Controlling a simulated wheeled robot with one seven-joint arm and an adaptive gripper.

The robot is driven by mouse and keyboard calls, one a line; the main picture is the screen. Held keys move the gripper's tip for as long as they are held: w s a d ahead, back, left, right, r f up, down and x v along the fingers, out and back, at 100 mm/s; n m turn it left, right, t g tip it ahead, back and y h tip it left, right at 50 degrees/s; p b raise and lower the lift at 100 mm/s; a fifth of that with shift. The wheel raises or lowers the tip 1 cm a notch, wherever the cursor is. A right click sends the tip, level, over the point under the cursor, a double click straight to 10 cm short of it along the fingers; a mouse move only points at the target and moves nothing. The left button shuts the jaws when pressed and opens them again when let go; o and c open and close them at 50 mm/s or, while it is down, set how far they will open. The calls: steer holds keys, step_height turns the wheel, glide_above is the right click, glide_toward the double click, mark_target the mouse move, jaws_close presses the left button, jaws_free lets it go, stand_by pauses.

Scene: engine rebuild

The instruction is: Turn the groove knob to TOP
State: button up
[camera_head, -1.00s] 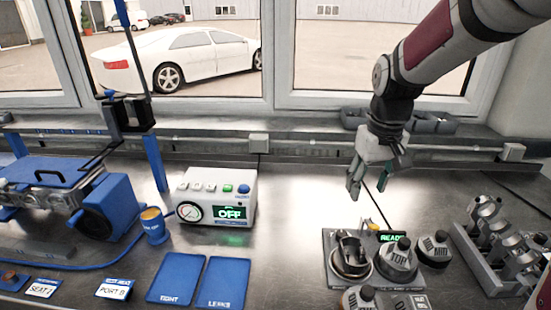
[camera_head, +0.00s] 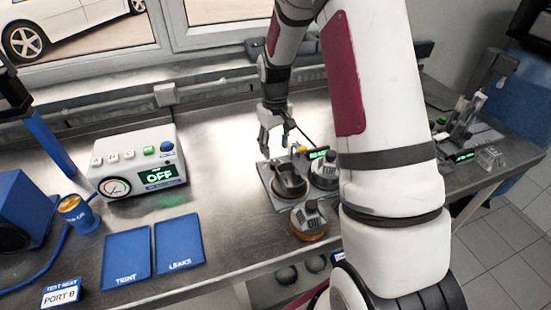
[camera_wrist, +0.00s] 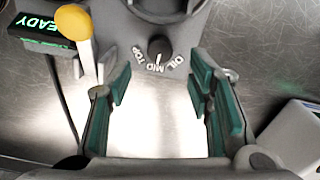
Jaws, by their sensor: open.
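The groove knob (camera_wrist: 160,47) is a small black dial on the grey fixture, with TOP, MID and OIL printed around its lower side in the wrist view. Its pale mark appears to face MID. My gripper (camera_wrist: 160,90) is open and empty, its teal-padded fingers apart on either side, with the knob just beyond the gap between them. In the head view my gripper (camera_head: 276,141) points down at the back of the fixture (camera_head: 263,177). The knob cannot be made out there.
A yellow-topped lever (camera_wrist: 72,22) and a READY display (camera_wrist: 35,30) stand beside the knob. The TOP pot (camera_head: 325,173) and OIL pot (camera_head: 309,218) are by the fixture. A tester reading OFF (camera_head: 140,165) and blue TIGHT (camera_head: 127,255) and LEAKS (camera_head: 179,243) mats lie left.

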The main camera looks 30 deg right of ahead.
mark_target(275, 162)
step_height(275, 162, down, 6)
steer(key=shift+f+p, duration=0.1)
steer(key=shift+p, duration=0.25)
jaws_close()
